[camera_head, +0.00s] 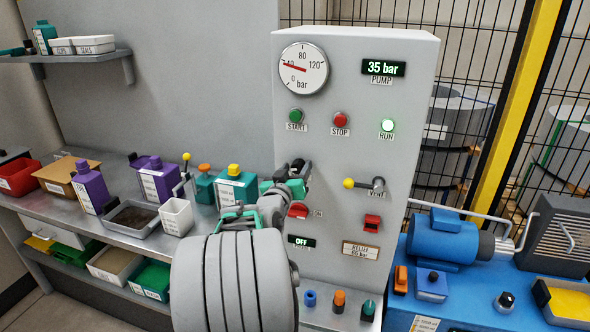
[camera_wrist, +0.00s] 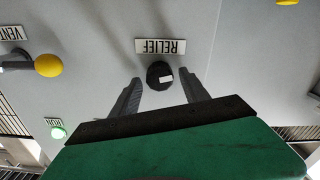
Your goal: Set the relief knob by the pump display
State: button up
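The relief knob (camera_wrist: 160,75) is round and black with a white mark, on the grey panel next to the upside-down RELIEF label (camera_wrist: 160,46) in the wrist view. My gripper (camera_wrist: 161,80) is open, one finger to each side of the knob with gaps; I cannot tell how far the tips reach along it. The pump display (camera_head: 383,68) reads 35 bar. The dial gauge (camera_head: 303,68) has its red needle near 40. A plate (camera_head: 368,250) reads RELIEF, apparently 65 bar.
The yellow-tipped vent lever (camera_head: 364,184) sticks out right of my gripper. Start (camera_head: 296,115) and stop (camera_head: 340,119) buttons are above; the run lamp (camera_head: 387,125) glows green. A red switch (camera_head: 298,210) and OFF display (camera_head: 302,241) are below. Bottles and bins fill the left bench.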

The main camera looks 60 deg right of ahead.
grip_shut()
dwell(0.3)
jog(key=shift+f+b, duration=0.15)
jog(key=shift+b, duration=0.5)
jog(key=m+b, duration=0.1)
jog(key=b, duration=0.1)
jog(key=m+b, duration=0.1)
jog(key=b, duration=0.1)
jog(key=shift+f, duration=0.25)
jog(key=m+b, duration=0.3)
jog(key=b, duration=0.5)
jog(key=shift+s+f, duration=0.1)
jog(key=shift+s, duration=0.05)
jog(key=m+b, duration=0.3)
jog(key=b, duration=0.3)
jog(key=shift+m, duration=0.3)
jog(key=b, duration=0.1)
jog(key=m+b, duration=0.1)
jog(key=shift+s+r+m+b, duration=0.1)
jog(key=shift+r+m+b, duration=0.2)
jog(key=shift+r, duration=0.05)
jog(key=shift+r+b, duration=0.15)
jog(key=shift+b, duration=0.2)
jog(key=shift+m, duration=0.4)
jog(key=shift+r, duration=0.1)
